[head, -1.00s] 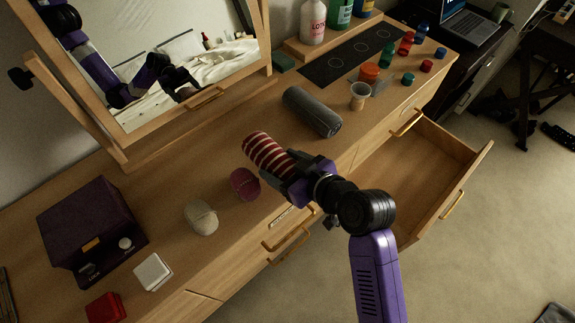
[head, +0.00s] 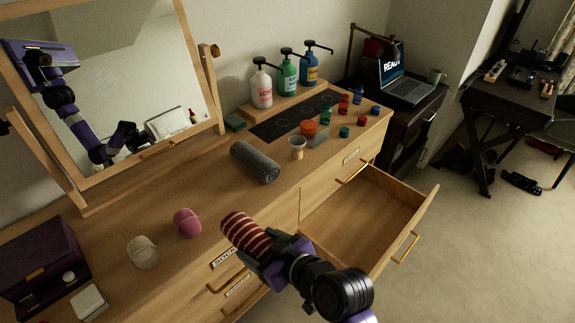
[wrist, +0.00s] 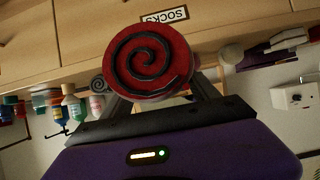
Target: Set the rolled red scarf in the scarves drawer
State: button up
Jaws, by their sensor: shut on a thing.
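The rolled red scarf (head: 246,233), striped red and white, is in my gripper (head: 272,250), which is shut on it. The scarf is tilted and appears near the dresser's front edge, by the SOCKS label. In the wrist view its round red end with a dark spiral (wrist: 150,62) faces the camera. An open drawer (head: 362,215) extends from the dresser to the right of my gripper. Its visible floor is bare, and my arm overlaps its near left corner. I cannot read a label naming it as the scarves drawer.
Pump bottles (head: 288,75) stand at the back. A mirror stands behind.

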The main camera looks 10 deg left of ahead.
jog(key=shift+r, duration=0.1)
jog(key=shift+w+d+r, duration=0.1)
jog(key=shift+w+r, duration=0.05)
jog(key=shift+w, duration=0.1)
jog(key=shift+w+d+r+m+t+h, duration=0.5)
jog(key=shift+w+d+m, duration=0.1)
jog(key=shift+w+m, duration=0.1)
jog(key=s+d+f+m+t+h, duration=0.1)
jog(key=s+d+f+m+h, duration=0.2)
jog(key=d, duration=0.7)
jog(key=s+d+f+m+t+h, duration=0.1)
jog(key=d+f, duration=0.4)
jog(key=d, duration=0.5)
jog(key=s+d+f+m+t+h, duration=0.2)
jog(key=s+d+f+m+h, duration=0.2)
jog(key=d, duration=0.6)
jog(key=shift+s+d+f+m+h, duration=0.15)
jog(key=shift+s+f+m+h, duration=0.25)
jog(key=shift+f+m, duration=0.15)
jog(key=shift+w+r, duration=0.1)
jog(key=shift+w, duration=0.05)
